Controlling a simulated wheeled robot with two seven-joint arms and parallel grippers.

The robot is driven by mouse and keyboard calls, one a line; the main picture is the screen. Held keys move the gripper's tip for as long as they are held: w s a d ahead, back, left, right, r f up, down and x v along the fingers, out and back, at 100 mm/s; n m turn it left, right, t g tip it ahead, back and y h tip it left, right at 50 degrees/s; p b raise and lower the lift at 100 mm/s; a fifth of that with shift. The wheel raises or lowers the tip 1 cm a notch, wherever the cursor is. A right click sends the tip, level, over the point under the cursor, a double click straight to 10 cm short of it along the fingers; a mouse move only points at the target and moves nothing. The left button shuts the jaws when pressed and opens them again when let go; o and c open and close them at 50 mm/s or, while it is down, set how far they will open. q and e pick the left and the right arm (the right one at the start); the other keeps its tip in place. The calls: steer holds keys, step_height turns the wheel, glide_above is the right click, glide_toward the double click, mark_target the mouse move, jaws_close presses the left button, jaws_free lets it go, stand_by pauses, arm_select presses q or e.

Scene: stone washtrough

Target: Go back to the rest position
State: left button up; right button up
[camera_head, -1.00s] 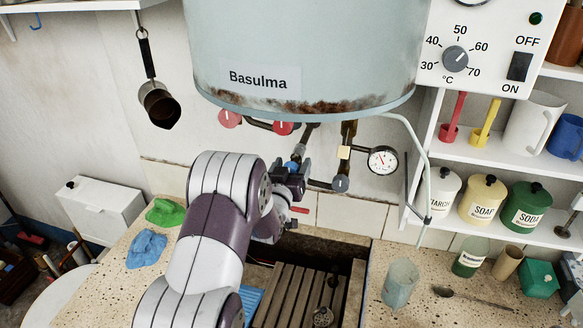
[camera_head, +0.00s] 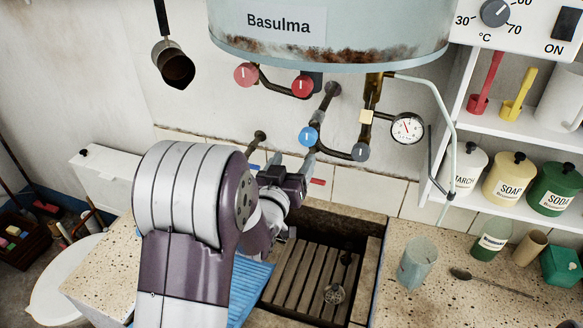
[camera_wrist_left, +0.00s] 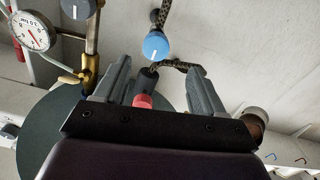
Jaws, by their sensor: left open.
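My left gripper (camera_head: 293,162) is open and empty in the head view, in front of the wall pipes and above the back of the sink. In the left wrist view its two fingers (camera_wrist_left: 160,72) stand apart. The blue knob (camera_head: 308,136) on the pipe sits just above the fingertips in the head view. In the left wrist view the blue knob (camera_wrist_left: 155,46) appears beyond and between the fingertips, apart from them. A red-tipped lever (camera_wrist_left: 142,101) shows between the fingers there. My right gripper is in neither view.
The boiler (camera_head: 330,45) hangs above, with red knobs (camera_head: 302,85) and a gauge (camera_head: 407,129) beneath it. The trough (camera_head: 365,265) with a slatted rack lies below. A glass (camera_head: 418,263) and a spoon (camera_head: 461,273) are on the right counter, beside shelves of canisters.

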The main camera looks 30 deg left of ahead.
arm_select(q)
steer(key=shift+s, duration=0.2)
stand_by(0.3)
steer(key=s+d+f+g+h, duration=0.1)
steer(key=s+f+g, duration=0.4)
steer(key=f+g, duration=0.45)
steer(key=s+d+f+m+g+h+b, duration=0.1)
steer(key=s+d+f+m+g, duration=0.1)
steer(key=s+d, duration=0.3)
steer(key=s+d+f+m+g+h+b, duration=0.1)
steer(key=s+d+f+m+g+h, duration=0.1)
steer(key=s+d, duration=0.4)
steer(key=d+f+m+g, duration=0.1)
steer(key=d+g, duration=0.1)
steer(key=d, duration=0.1)
steer(key=shift+s+f+g+b, duration=0.25)
steer(key=shift+f+g+b, duration=0.05)
steer(key=shift+f+g, duration=0.05)
steer(key=shift+w+a, duration=0.1)
steer(key=shift+a, duration=0.05)
